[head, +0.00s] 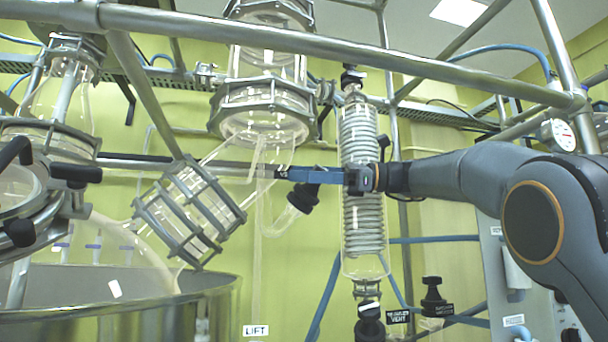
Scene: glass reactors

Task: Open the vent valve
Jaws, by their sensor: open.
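My gripper (281,172) reaches in from the right at mid-height, its blue fingers pointing left. It is seen nearly edge-on, open, with nothing visibly held. A black knob on a tilted glass side arm (303,197) is just below the fingers; I cannot tell whether they touch. A black label reading "VENT" on its lower line (398,317) is low, right of centre. A black knob (370,326) is left of this label, and another black knob (433,298) stands to its right. I cannot tell which knob the label belongs to.
A glass coil condenser (362,225) stands upright by my gripper. A caged glass vessel (264,115) is above left, and a tilted caged glass section (188,214) is lower left. A steel rail (300,44) crosses above. A steel vessel (210,308) fills the lower left.

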